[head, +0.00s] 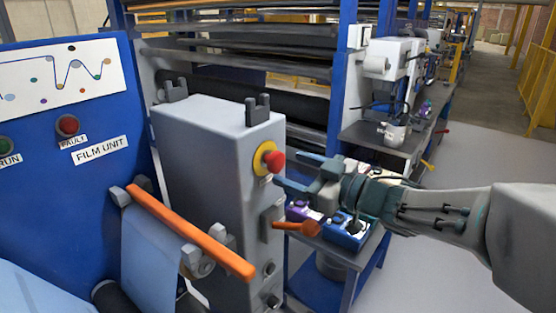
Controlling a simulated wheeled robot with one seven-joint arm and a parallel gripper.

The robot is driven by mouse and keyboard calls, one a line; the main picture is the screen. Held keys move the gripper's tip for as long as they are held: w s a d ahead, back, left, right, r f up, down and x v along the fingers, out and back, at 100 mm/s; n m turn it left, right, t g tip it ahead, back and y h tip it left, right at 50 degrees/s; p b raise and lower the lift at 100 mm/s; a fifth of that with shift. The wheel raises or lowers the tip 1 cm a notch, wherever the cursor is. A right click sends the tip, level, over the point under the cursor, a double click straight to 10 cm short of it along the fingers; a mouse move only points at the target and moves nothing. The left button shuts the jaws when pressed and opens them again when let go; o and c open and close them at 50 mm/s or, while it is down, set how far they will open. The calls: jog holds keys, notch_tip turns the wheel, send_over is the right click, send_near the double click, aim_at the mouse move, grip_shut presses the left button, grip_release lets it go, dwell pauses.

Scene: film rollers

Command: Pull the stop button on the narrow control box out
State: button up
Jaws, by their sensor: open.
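The narrow grey control box (217,160) stands left of the middle in the head view. Its red stop button (275,160) sits on a yellow round plate (260,163) on the box's right-hand face, near the top. My gripper (292,176) reaches in from the right with its fingers pointing left at the box. It is open and empty. Its fingertips are just right of and slightly below the button. I cannot tell whether they touch it.
A long orange bar (190,231) is in front of the box. A blue film unit panel (75,130) stands at left. A small table with blue and purple items (345,231) is behind my gripper.

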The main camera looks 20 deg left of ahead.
aim_at(280, 164)
jog(key=x, duration=0.5)
jog(key=shift+w+a+p, duration=0.1)
jog(key=shift+a+p, duration=0.05)
jog(key=shift+p, duration=0.15)
